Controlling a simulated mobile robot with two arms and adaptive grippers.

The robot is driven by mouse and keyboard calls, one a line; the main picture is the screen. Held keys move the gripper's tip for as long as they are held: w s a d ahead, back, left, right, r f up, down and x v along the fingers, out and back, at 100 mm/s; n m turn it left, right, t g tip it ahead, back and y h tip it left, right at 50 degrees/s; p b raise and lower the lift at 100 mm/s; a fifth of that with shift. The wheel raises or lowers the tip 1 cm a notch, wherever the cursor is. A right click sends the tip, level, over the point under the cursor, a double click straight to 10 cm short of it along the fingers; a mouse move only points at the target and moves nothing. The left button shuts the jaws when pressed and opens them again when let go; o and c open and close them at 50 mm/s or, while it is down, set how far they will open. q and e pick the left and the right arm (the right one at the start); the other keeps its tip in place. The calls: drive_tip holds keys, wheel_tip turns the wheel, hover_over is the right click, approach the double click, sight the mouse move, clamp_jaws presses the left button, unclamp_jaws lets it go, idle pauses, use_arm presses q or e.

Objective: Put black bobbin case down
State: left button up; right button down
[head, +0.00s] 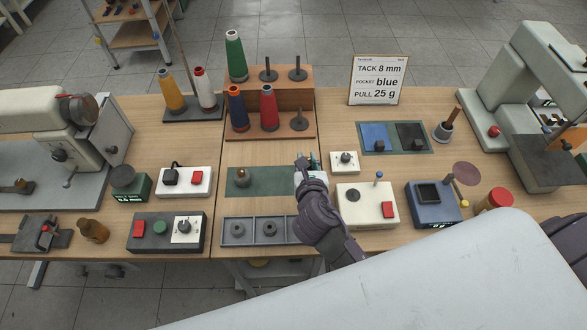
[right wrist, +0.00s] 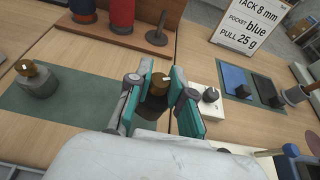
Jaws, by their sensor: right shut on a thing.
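My right gripper (head: 308,167) is over the middle table, by the right edge of a small green mat (head: 270,186). In the right wrist view its teal-padded fingers (right wrist: 159,92) are shut on the black bobbin case (right wrist: 157,101), which has a brass top and stands about upright. The gripper hides this case in the head view. I cannot tell whether it touches the table. A second, grey case with a brass top (head: 242,177) stands on the left of the mat; it also shows in the right wrist view (right wrist: 38,82). My left gripper is not in view.
A small white knob box (head: 344,161) is close right of the gripper. A grey tray (head: 253,242) with round dark parts lies in front of the mat. A white box with a red switch (head: 366,206) is at right. Thread cones on a wooden stand (head: 290,78) are behind.

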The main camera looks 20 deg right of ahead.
drive_tip(key=shift+w+a+f, duration=0.9)
drive_tip(key=shift+w+a, duration=0.05)
drive_tip(key=shift+w, duration=0.15)
drive_tip(key=shift+f+b, duration=0.5)
drive_tip(key=shift+f, duration=1.45)
drive_tip(key=shift+f, duration=0.1)
drive_tip(key=c, duration=1.1)
unclamp_jaws()
drive_tip(key=shift+o, duration=0.2)
drive_tip(key=shift+s, duration=0.2)
drive_tip(key=v, duration=1.1)
drive_tip(key=shift+s+r, duration=0.3)
